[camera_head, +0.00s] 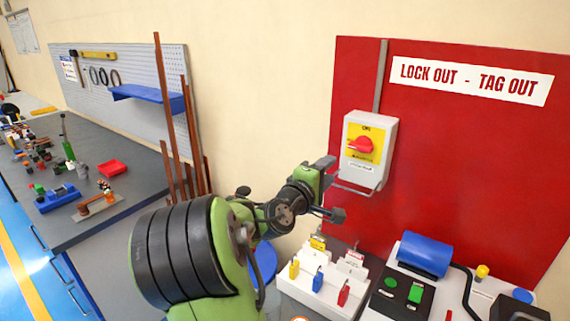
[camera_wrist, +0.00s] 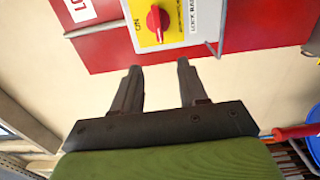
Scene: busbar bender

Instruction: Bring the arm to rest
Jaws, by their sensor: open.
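My green arm reaches up from the lower middle of the head view. My gripper (camera_head: 333,188) is in front of the wall, just left of and below the grey and yellow switch box (camera_head: 369,150). In the wrist view my gripper (camera_wrist: 158,72) is open, with nothing between its two dark fingers. The box's red rotary knob (camera_wrist: 157,24) shows beyond the fingertips, apart from them. In the head view a thin metal bar or hasp under the box lies close to the gripper; I cannot tell whether they touch.
A red lock-out board (camera_head: 470,150) covers the wall at right. Below it stand a white padlock rack (camera_head: 325,291) and a control box (camera_head: 405,291) beside a blue cylinder (camera_head: 424,255). A cluttered grey workbench (camera_head: 100,215) is at left, with upright brown bars (camera_head: 168,130) at its end.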

